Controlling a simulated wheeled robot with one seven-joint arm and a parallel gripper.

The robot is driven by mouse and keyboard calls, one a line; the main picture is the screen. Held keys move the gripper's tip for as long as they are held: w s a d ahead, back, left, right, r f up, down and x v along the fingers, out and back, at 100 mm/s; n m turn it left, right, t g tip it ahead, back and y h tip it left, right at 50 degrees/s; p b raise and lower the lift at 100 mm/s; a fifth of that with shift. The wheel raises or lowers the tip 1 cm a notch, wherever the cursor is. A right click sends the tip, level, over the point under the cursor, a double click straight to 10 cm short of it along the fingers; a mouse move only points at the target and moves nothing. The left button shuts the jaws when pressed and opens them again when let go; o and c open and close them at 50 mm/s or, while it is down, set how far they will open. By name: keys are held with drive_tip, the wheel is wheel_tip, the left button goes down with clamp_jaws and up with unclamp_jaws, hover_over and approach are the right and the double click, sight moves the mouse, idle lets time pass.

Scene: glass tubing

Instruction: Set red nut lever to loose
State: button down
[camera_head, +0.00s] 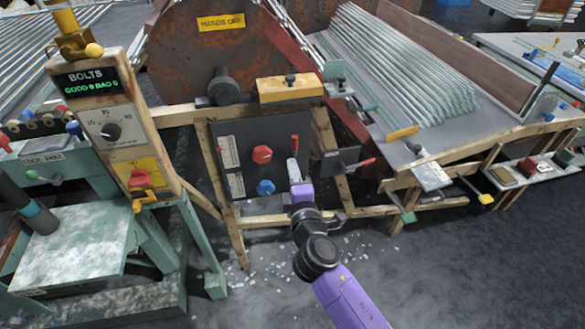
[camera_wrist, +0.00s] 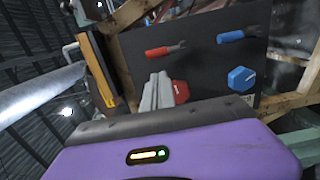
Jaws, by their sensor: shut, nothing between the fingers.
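A dark upright panel (camera_head: 240,135) carries a red hexagonal nut (camera_head: 262,154) above a blue one (camera_head: 265,187). The red nut lever (camera_head: 295,142) is at the panel's right side, its red handle pointing up. In the wrist view, the red nut lever (camera_wrist: 164,50) lies above the red nut (camera_wrist: 181,92), its handle toward the left. The blue lever (camera_wrist: 236,36) shows to its right. My gripper (camera_head: 293,170) is shut and empty in front of the panel, just below the red handle. In the wrist view, the fingertips (camera_wrist: 162,76) partly cover the red nut; contact with the lever cannot be told.
A yellow-topped block (camera_head: 291,88) juts out above the panel. To the right are another small red-handled lever (camera_head: 362,163) and a sloping table of glass tubes (camera_head: 400,70). A bolts counter post (camera_head: 110,120) stands left. Wooden legs frame the panel; glass bits litter the floor.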

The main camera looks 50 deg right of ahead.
sight(294, 144)
drive_tip(key=x, duration=0.7)
drive_tip(key=shift+s+d+r+m, duration=0.1)
drive_tip(key=shift+s+d+m, duration=0.1)
drive_tip(key=shift+d+m, duration=0.3)
idle(0.4)
drive_tip(key=shift+s+d+r+m, duration=0.1)
drive_tip(key=shift+s+d+m, duration=0.1)
drive_tip(key=shift+m, duration=0.4)
drive_tip(key=shift+s+d+m, duration=0.1)
drive_tip(key=shift+s+m, duration=0.05)
drive_tip(key=shift+m, duration=0.45)
drive_tip(key=d+m, duration=0.1)
drive_tip(key=m, duration=0.1)
drive_tip(key=s+d+m+b, duration=0.1)
drive_tip(key=m, duration=0.2)
drive_tip(key=s+d+f+m+b, duration=0.1)
drive_tip(key=m, duration=0.1)
drive_tip(key=shift+s+d+m, duration=0.1)
drive_tip(key=shift+d+m, duration=0.1)
drive_tip(key=shift+m, duration=0.2)
drive_tip(key=shift+s+d+f+m+y+b, duration=0.15)
drive_tip(key=shift+d+f+m+y+b, duration=0.15)
drive_tip(key=shift+m, duration=0.35)
drive_tip(key=shift+s+d+f+m+y+b, duration=0.15)
drive_tip(key=shift+m+b, duration=0.25)
drive_tip(key=shift+m, duration=0.25)
drive_tip(key=shift+f, duration=0.1)
drive_tip(key=shift+s, duration=0.15)
